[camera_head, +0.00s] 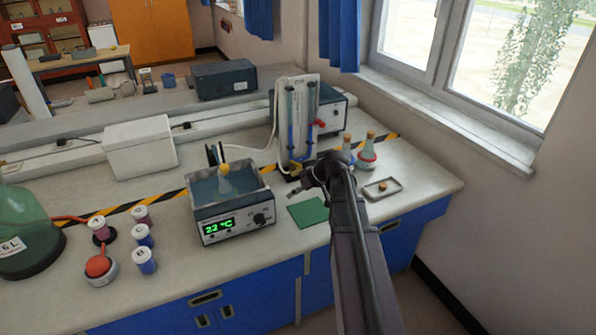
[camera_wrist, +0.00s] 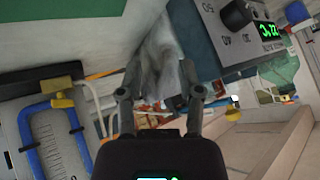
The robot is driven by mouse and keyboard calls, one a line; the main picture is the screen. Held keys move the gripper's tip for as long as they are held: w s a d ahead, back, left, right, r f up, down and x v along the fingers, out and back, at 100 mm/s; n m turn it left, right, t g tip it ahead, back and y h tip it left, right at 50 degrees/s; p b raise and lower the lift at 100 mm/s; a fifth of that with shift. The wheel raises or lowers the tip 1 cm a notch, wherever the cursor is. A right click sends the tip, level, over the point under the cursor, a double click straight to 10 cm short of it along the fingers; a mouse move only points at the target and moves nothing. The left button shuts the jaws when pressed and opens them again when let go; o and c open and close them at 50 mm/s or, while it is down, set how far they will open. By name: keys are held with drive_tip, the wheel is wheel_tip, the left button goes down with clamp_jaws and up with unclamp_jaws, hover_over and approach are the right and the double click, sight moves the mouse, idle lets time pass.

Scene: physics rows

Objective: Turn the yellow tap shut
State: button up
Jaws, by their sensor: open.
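The yellow tap (camera_wrist: 62,102) shows in the wrist view as a small yellow piece beside a blue tube, left of my fingers. The apparatus that carries it is a pale panel with blue tubes (camera_head: 291,115) on the bench in the head view. There my gripper (camera_head: 303,183) is low in front of this panel, and my arm hides part of its foot. In the wrist view my gripper (camera_wrist: 160,75) is open, its two fingers apart. The tap lies outside the fingers. A grey, unclear shape shows beyond the gap between them.
A water bath (camera_head: 233,202) with a lit display stands left of my gripper. A green mat (camera_head: 308,211) lies in front. Flasks (camera_head: 367,152) and a small tray (camera_head: 382,188) are to the right. A grey box with a display (camera_wrist: 235,30) shows upper right in the wrist view.

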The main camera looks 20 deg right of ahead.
sight(296, 165)
drive_tip(key=w+d+r+n+t+b, duration=0.1)
drive_tip(key=w+d+t, duration=0.5)
drive_tip(key=d, duration=1)
drive_tip(key=w+r+b, duration=0.1)
drive_tip(key=b, duration=0.1)
drive_tip(key=shift+w+r+t+b, duration=0.15)
drive_tip(key=shift+w+t+b, duration=0.15)
drive_tip(key=shift+w+b, duration=0.05)
drive_tip(key=shift+w, duration=0.15)
drive_tip(key=b+x, duration=0.5)
drive_tip(key=x, duration=0.8)
drive_tip(key=shift+w+a, duration=0.15)
drive_tip(key=shift+a, duration=0.1)
clamp_jaws()
